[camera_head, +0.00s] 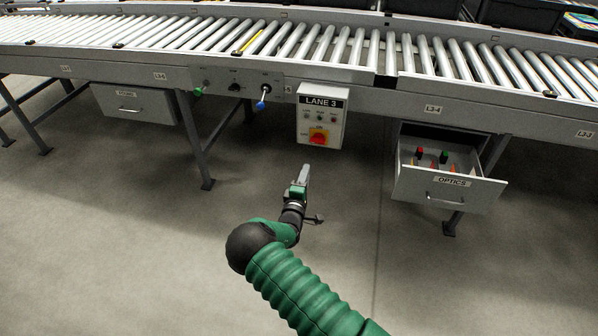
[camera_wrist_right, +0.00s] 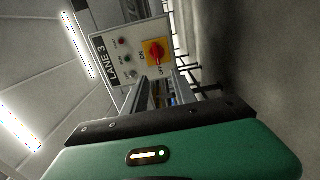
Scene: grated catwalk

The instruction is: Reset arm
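My right gripper (camera_head: 304,174) is at the end of my green arm, which comes in from the bottom right in the head view. It is in the air, in front of and below the grey LANE 3 control box (camera_head: 321,117), apart from it. In the right wrist view, two grey fingers (camera_wrist_right: 162,92) stand apart with a gap between them and nothing clearly held. The control box (camera_wrist_right: 130,52) shows beyond them, turned on its side, with its red and yellow rotary switch (camera_wrist_right: 155,51). My left gripper is not in view.
A roller conveyor (camera_head: 290,42) runs across the top. An OPTICS drawer (camera_head: 449,187) stands open at the right with small red and green items inside. Another drawer (camera_head: 135,103) at the left looks shut. A blue-tipped lever (camera_head: 262,104) sits left of the box. Bare concrete floor (camera_head: 120,240) lies left.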

